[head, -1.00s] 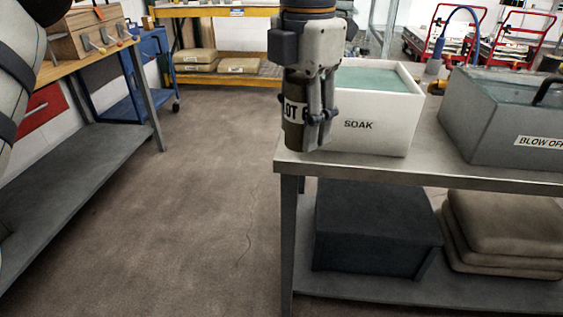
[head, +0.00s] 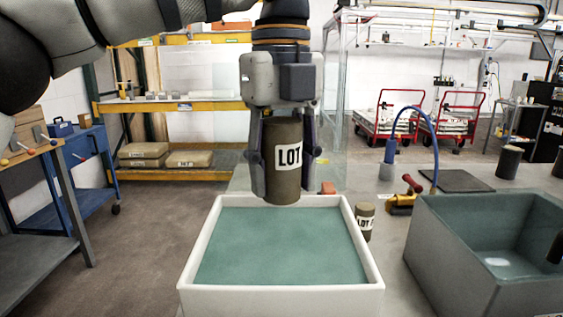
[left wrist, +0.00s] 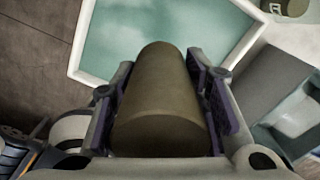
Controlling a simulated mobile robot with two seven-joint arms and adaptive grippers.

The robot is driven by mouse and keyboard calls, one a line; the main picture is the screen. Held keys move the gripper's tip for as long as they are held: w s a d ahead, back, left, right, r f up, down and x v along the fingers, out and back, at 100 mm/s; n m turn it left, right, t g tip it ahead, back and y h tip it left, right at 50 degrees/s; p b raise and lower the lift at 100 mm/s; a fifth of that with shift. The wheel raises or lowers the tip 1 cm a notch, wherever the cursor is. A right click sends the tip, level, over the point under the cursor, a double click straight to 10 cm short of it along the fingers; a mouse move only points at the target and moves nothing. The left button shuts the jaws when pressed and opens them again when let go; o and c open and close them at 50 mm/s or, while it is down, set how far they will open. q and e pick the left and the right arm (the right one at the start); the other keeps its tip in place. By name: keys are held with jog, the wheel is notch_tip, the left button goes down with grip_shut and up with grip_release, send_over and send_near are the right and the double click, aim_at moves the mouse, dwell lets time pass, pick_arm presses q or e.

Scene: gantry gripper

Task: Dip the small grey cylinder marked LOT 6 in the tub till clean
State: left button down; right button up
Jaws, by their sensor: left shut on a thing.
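My left gripper (head: 283,160) is shut on a cylinder (head: 284,186) coated in dull brown. Its white label reads LOT; the rest of the label is hidden by a finger. The cylinder hangs upright, and its lower end shows just over the far rim of the white tub (head: 192,258). The tub holds teal liquid (head: 280,245). In the left wrist view the cylinder (left wrist: 160,100) sits between both finger pads, with its far end against the tub's liquid (left wrist: 150,30). My right gripper is not in view.
A smaller brown cylinder (head: 365,222) marked LOT stands behind the tub's right corner; its number is unclear. A grey bin (head: 450,262) stands right of the tub. A blue hose (head: 405,115), a red-yellow tool (head: 404,198) and a dark mat (head: 465,181) are behind.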

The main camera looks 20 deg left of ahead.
pick_arm(q)
notch_tip(320, 180, down, 16)
jog(key=shift+r, duration=0.2)
dwell(0.6)
jog(key=shift+r, duration=0.1)
dwell(0.3)
jog(key=shift+r, duration=0.35)
jog(key=shift+f, duration=0.15)
jog(key=shift+f, duration=0.3)
jog(key=shift+r, duration=0.1)
jog(key=shift+r, duration=0.35)
jog(key=shift+f, duration=0.15)
jog(key=shift+f, duration=0.3)
